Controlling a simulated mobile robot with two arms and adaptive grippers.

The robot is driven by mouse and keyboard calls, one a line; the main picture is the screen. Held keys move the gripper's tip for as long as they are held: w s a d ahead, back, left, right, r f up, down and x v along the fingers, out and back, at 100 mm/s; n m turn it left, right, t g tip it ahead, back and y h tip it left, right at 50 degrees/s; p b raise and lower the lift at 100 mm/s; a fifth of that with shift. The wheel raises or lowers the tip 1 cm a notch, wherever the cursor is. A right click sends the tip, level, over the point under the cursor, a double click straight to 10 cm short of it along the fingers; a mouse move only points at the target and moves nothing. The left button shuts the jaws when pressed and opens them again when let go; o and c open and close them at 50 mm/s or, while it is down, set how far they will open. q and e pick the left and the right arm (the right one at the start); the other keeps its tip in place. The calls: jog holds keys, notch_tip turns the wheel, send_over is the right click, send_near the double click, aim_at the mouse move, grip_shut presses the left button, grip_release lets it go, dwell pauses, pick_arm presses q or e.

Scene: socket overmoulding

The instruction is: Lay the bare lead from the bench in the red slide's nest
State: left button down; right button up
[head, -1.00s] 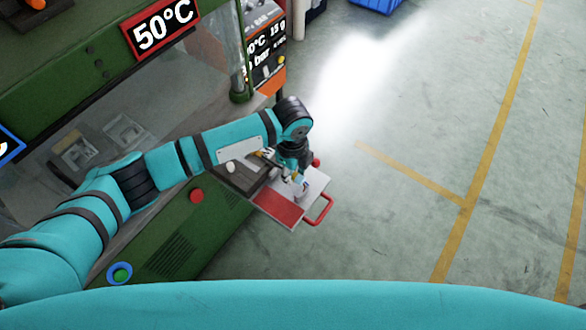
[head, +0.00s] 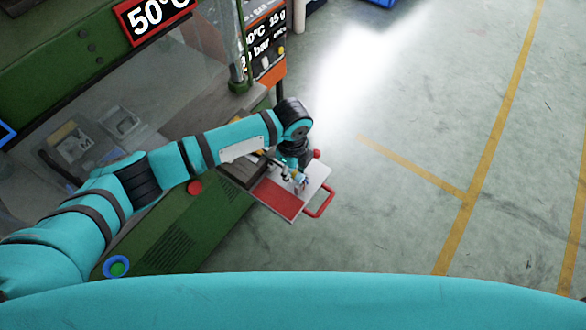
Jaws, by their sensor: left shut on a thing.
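The red slide (head: 279,201) sticks out from the front of the green machine, with a pale plate around its red area and a red handle (head: 321,203) at its outer end. My left gripper (head: 300,184) is over the slide's plate, pointing down, at the far side of the red area. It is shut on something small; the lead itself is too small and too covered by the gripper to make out. The slide's nest is hidden or too small to tell. My right gripper is not in view.
The green machine (head: 185,236) fills the left, with a clear guard and a red button (head: 194,187) at its front. A 50°C sign (head: 155,17) hangs above. A red knob (head: 316,154) stands beside the slide. Open floor (head: 400,230) lies to the right.

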pick_arm(q)
jog(key=c, duration=1.1)
grip_release()
jog(key=shift+o, duration=0.2)
notch_tip(320, 180, up, 12)
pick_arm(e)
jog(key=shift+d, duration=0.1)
pick_arm(q)
jog(key=shift+s, duration=0.1)
